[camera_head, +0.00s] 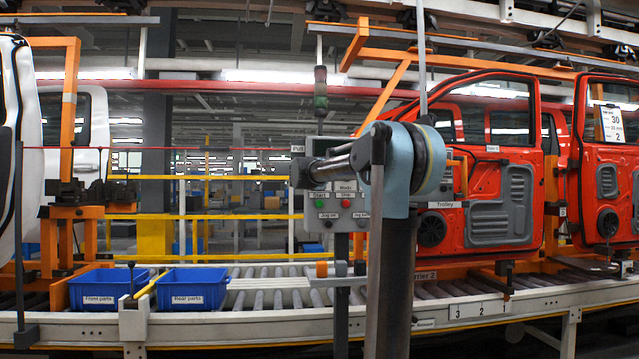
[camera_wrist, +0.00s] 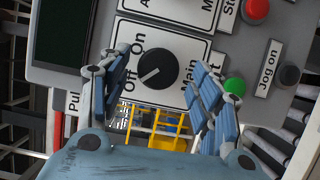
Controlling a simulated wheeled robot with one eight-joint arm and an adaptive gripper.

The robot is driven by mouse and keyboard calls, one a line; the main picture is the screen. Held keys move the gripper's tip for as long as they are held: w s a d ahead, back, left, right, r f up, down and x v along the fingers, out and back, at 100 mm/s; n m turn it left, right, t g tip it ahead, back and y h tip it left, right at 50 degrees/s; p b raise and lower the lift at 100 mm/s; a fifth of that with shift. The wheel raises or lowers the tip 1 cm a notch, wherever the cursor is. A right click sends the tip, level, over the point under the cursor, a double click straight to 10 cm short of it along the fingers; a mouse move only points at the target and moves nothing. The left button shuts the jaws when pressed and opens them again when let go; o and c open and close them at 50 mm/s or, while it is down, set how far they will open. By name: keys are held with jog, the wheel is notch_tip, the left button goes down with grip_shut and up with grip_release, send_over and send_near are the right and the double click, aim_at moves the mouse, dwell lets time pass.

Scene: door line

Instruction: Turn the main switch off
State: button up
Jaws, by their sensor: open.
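The main switch (camera_wrist: 157,68) is a black round knob on a white plate, with "On", "Off" and "Main" printed around it. A pale mark on the knob points to its lower left, towards the "Off" label; the exact setting is hard to tell. My gripper (camera_wrist: 161,66) is open, with one blue-grey finger on each side of the knob in the wrist view. I see no clear contact between fingers and knob. In the head view the control panel (camera_head: 323,204) stands in the middle, and my arm hides the main switch.
A red button (camera_wrist: 256,8), a green button (camera_wrist: 234,87) and the black "Jog on" button (camera_wrist: 289,74) sit right of the switch plate. A dark screen (camera_wrist: 66,32) is to its left. Blue bins (camera_head: 194,289) and a red door (camera_head: 500,190) flank the panel along the conveyor.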

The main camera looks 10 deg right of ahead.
jog(key=v, duration=1)
jog(key=shift+w+f, duration=0.1)
jog(key=shift+f, duration=0.05)
jog(key=s+d+f+m+g, duration=0.4)
jog(key=s+d+f, duration=0.3)
jog(key=s+f, duration=0.45)
jog(key=s+d+f+m+g, duration=0.5)
jog(key=s+f, duration=0.4)
jog(key=f, duration=0.5)
jog(key=s+a+f+m+g+y, duration=0.2)
jog(key=s+a+f+y, duration=0.1)
jog(key=s+f, duration=0.9)
jog(key=s+a+f+m+g+y, duration=0.2)
jog(key=s+a+f+g+y, duration=0.1)
jog(key=s+f, duration=1)
notch_tip(320, 180, down, 4)
jog(key=shift+s+a+y, duration=0.2)
jog(key=shift+a+y, duration=0.2)
jog(key=shift+a, duration=0.15)
